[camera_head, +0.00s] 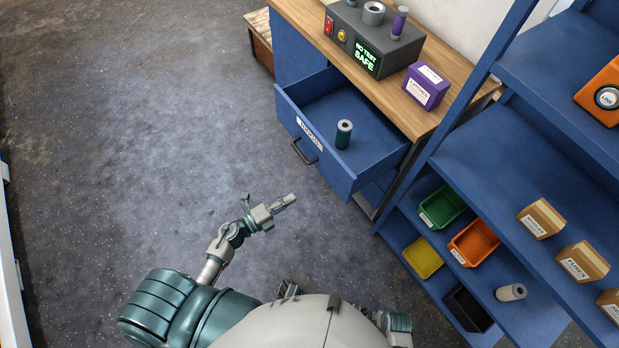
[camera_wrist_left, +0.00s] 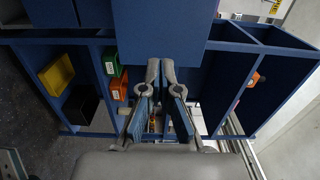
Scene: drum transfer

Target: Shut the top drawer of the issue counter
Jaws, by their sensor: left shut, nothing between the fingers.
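The top drawer (camera_head: 292,113) of the issue counter (camera_head: 300,42) stands pulled out in the head view. Its blue front carries a white label and a dark bar handle (camera_head: 305,152). A green and grey cylinder (camera_head: 344,134) stands upright inside the drawer. My left gripper (camera_head: 294,198) is shut and empty, in front of the drawer and apart from the handle in the picture. In the left wrist view the fingers (camera_wrist_left: 161,66) point towards a plain blue panel (camera_wrist_left: 165,25); I cannot tell which part it is.
The wooden counter top (camera_head: 395,98) bears a grey tester (camera_head: 375,35) reading "NO TEST SAFE" and a purple box (camera_head: 426,86). A blue shelf rack (camera_head: 490,150) with coloured bins and small boxes stands close on the right. The floor (camera_head: 120,150) at left is clear.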

